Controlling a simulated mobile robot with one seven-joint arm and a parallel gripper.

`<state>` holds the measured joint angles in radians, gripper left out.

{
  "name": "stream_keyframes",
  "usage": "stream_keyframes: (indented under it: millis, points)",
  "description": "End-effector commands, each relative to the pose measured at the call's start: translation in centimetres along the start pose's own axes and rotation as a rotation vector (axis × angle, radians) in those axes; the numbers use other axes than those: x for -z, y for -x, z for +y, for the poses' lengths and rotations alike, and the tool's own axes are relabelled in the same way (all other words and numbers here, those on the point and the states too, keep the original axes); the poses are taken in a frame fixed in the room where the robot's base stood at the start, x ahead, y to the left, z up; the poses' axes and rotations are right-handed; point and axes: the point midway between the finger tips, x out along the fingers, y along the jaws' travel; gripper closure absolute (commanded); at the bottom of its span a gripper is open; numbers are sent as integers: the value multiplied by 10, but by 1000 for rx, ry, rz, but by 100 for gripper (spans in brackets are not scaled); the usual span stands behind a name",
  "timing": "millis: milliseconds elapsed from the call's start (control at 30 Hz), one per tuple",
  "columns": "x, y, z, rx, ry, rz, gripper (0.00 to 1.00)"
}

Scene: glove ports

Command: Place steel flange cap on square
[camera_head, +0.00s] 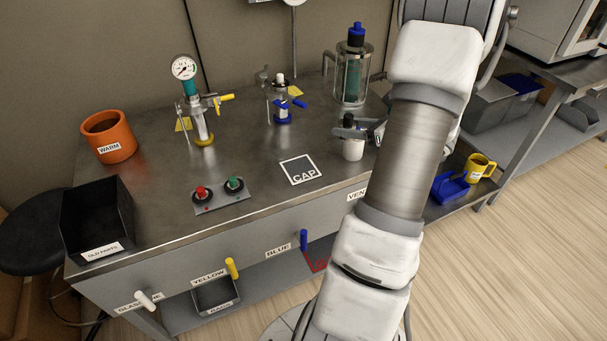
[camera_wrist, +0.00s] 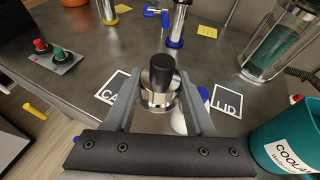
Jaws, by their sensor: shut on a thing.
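The steel flange cap (camera_wrist: 158,98), a shiny round piece with a black knob, is between the two fingers of my gripper (camera_wrist: 163,112) in the wrist view. My gripper is shut on it. In the head view my gripper (camera_head: 357,133) is at the right of the bench, and the cap's black knob (camera_head: 349,120) shows there. The square marked CAP (camera_head: 301,170) is bare, to the left of my gripper. In the wrist view this square (camera_wrist: 112,88) is partly hidden behind the left finger.
A LID square (camera_wrist: 227,101) lies right of my gripper. A white vessel (camera_head: 353,150) shows just below the gripper. A red-and-green button box (camera_head: 220,194) is left of the CAP square. A glass cylinder (camera_head: 350,75) and valve fittings (camera_head: 282,102) stand behind. A teal COOLANT container (camera_wrist: 283,143) is close on the right.

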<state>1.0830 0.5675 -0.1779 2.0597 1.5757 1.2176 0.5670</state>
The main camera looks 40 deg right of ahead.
Motion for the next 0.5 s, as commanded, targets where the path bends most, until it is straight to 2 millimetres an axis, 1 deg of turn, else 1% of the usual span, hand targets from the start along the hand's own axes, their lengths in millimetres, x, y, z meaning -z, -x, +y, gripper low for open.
stream_keyframes:
  millis: [167, 267, 367, 500]
  points:
    - [3, -3, 4, -12, 4, -3, 100]
    - [7, -13, 12, -14, 3, -4, 100]
    - [13, -31, 26, -18, 3, -3, 100]
    - [23, -62, 48, -18, 3, -4, 100]
